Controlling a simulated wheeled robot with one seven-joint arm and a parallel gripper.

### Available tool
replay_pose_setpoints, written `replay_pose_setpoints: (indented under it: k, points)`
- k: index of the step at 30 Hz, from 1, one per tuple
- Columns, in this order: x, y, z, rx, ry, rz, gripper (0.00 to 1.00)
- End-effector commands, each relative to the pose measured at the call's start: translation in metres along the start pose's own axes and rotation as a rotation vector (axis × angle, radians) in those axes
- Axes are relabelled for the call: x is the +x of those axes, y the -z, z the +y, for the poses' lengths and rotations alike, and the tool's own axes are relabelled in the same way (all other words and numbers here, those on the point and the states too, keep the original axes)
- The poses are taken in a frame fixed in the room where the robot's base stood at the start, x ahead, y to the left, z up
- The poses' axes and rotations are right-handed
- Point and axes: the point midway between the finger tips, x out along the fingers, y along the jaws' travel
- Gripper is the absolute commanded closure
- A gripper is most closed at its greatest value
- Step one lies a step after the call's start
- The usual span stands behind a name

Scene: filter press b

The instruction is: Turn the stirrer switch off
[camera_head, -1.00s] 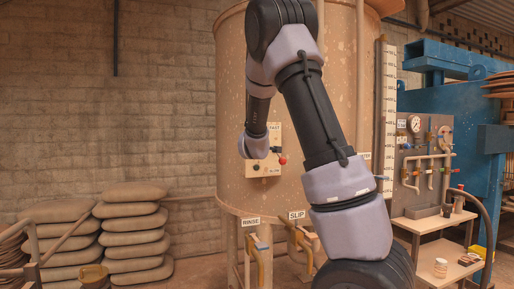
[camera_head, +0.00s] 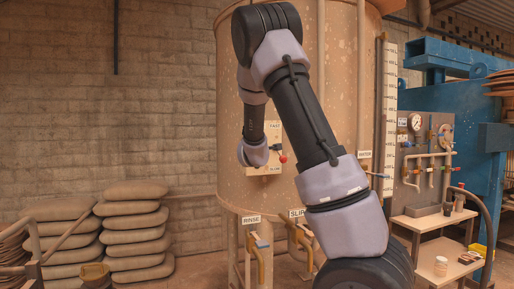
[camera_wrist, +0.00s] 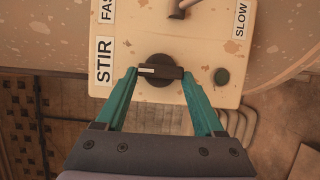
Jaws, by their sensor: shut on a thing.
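The stirrer switch (camera_wrist: 160,82) is a black round knob with a bar handle and a pale mark at the bar's left end. It sits beside the STIR label (camera_wrist: 104,62) on a worn cream panel (camera_wrist: 220,45). My gripper (camera_wrist: 159,73) has its teal fingers on the two ends of the knob's bar, shut on it. The bar lies nearly level in the wrist view. In the head view the panel (camera_head: 262,170) shows on the tank, but my wrist hides the knob and fingers.
A dark green button (camera_wrist: 222,76) and a lever (camera_wrist: 178,12) are close to the knob on the panel; the lever's red end (camera_head: 283,159) shows in the head view. The tank (camera_head: 235,90) stands behind. Valves marked RINSE (camera_head: 251,220) and SLIP (camera_head: 296,213) are below.

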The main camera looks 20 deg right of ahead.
Motion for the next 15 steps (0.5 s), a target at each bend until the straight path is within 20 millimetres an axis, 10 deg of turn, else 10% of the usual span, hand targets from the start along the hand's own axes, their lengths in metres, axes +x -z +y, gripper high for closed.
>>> replay_pose_setpoints:
  k: [2,3,5,15]
  points:
    - [-0.0001,-0.0001,-0.0007,-0.002,0.001,0.0,0.86]
    - [-0.0001,-0.0001,-0.0007,-0.002,0.001,0.0,0.19]
    - [-0.0001,-0.0001,-0.0006,-0.002,0.001,0.0,0.0]
    - [-0.0074,0.001,0.0002,0.001,0.0,0.002,0.0]
